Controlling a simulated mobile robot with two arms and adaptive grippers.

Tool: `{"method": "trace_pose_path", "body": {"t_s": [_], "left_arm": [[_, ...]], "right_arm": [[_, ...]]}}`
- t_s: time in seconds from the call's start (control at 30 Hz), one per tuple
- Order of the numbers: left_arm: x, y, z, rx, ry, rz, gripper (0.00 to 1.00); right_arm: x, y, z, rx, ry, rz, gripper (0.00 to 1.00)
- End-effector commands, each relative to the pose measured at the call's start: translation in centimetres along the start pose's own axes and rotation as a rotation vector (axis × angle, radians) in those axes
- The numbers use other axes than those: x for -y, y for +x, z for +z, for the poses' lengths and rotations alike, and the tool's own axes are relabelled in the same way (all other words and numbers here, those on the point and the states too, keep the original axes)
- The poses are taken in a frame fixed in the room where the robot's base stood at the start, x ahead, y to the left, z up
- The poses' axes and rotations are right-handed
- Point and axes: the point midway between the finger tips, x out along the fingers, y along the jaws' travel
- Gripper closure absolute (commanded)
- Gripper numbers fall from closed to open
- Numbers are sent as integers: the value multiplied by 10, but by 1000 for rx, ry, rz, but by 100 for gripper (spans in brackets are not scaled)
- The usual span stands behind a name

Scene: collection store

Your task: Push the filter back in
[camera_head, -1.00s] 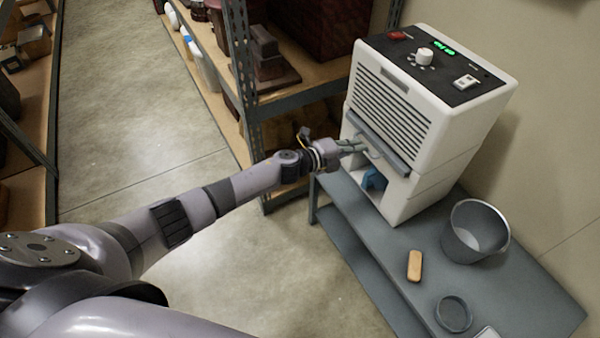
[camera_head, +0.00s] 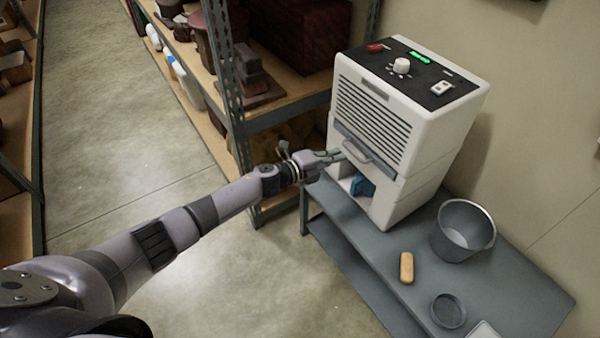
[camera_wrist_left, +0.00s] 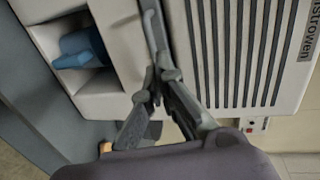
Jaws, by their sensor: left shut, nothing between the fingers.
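The white dehumidifier (camera_head: 405,110) stands on the grey bench, with a louvred front. The filter (camera_head: 366,149) is a grey strip with a bar handle, across the front below the louvres. Little of it stands out from the casing; I cannot tell whether it is fully flush. In the left wrist view the filter's handle (camera_wrist_left: 151,32) runs down to the fingertips. My left gripper (camera_head: 340,156) is shut and empty, its tips at the filter front; it also shows in the wrist view (camera_wrist_left: 158,76). Contact looks likely but is partly hidden. My right gripper is not in view.
Below the filter is an open bay with a blue part (camera_head: 362,187). The bench (camera_head: 505,270) carries a metal bucket (camera_head: 464,231), a tan block (camera_head: 406,267) and a round grey dish (camera_head: 448,311). A loaded shelf rack (camera_head: 232,100) stands close behind my left arm.

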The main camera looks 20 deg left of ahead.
Motion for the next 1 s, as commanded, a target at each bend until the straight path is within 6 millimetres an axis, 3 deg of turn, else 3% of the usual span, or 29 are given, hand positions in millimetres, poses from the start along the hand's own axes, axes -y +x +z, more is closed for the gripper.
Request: {"method": "trace_pose_path", "body": {"t_s": [0.2, 0.4, 0.53, 0.77, 0.87, 0.97, 1.0], "left_arm": [[-2, -46, 0, -1, 2, 5, 100], [-3, -80, -1, -1, 1, 5, 100], [-3, -92, -1, -1, 1, 5, 100], [-3, -97, -1, 0, -3, 4, 100], [-17, -98, 4, 29, -56, 19, 100], [-58, -105, 14, 116, -203, 61, 100], [-81, -110, 18, 166, -285, 85, 100]], "right_arm": [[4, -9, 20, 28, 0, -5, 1], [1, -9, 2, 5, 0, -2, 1], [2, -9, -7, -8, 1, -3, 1], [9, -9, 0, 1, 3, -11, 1], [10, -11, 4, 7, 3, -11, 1], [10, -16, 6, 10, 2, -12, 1], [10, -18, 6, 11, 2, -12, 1]]}}
